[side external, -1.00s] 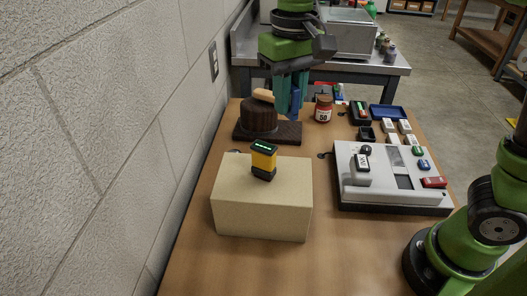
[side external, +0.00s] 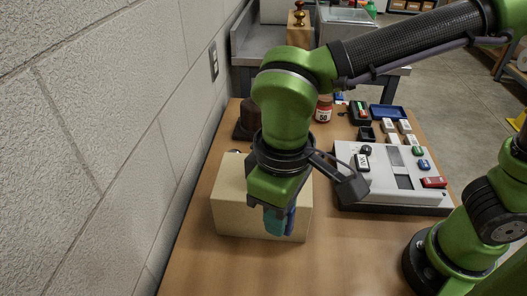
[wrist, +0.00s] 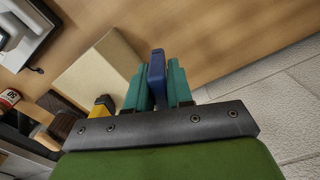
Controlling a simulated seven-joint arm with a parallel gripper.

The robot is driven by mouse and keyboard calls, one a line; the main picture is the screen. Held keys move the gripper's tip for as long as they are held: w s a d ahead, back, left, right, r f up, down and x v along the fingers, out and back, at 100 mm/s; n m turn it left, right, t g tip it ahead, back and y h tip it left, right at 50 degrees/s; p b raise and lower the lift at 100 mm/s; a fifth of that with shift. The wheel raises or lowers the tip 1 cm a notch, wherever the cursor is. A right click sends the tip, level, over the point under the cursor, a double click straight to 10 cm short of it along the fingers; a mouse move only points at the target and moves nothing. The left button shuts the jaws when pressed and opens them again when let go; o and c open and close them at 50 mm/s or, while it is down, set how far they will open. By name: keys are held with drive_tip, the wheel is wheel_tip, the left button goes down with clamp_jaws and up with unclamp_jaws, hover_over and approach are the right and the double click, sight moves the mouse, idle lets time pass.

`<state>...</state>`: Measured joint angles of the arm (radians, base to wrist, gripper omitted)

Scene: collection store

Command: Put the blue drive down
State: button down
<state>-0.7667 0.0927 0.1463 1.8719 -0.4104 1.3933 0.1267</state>
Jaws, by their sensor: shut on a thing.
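My gripper (side external: 279,220) hangs fingers-down at the front of the cardboard-coloured box (side external: 232,212), covering part of it in the side view. Its teal fingers are shut on the blue drive (side external: 291,220). In the wrist view the blue drive (wrist: 157,75) stands out between the two fingertips, next to the edge of the box (wrist: 98,72), with bare wooden table beyond it. The drive appears held above the table; the gap under it cannot be judged.
A yellow-and-black device (wrist: 103,105) shows by the box in the wrist view; my arm hides it in the side view. A grey-white console (side external: 390,185) stands to the right. A jar (side external: 324,108) and small blocks (side external: 404,126) are behind. Front table is clear.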

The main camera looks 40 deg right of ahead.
wheel_tip(320, 180, down, 14)
drive_tip(key=shift+w+a+r, duration=0.15)
drive_tip(key=shift+r, duration=0.05)
drive_tip(key=w+a, duration=0.3)
drive_tip(key=a, duration=0.1)
drive_tip(key=w+a+f, duration=0.1)
drive_tip(key=w+a, duration=0.2)
drive_tip(key=a, duration=0.1)
drive_tip(key=w+a, duration=0.3)
drive_tip(key=a, duration=0.1)
drive_tip(key=shift+w+f, duration=0.25)
drive_tip(key=shift+w, duration=0.1)
drive_tip(key=shift+a+f, duration=0.1)
drive_tip(key=shift+f, duration=1.65)
drive_tip(key=shift+f, duration=0.1)
drive_tip(key=c, duration=1)
unclamp_jaws()
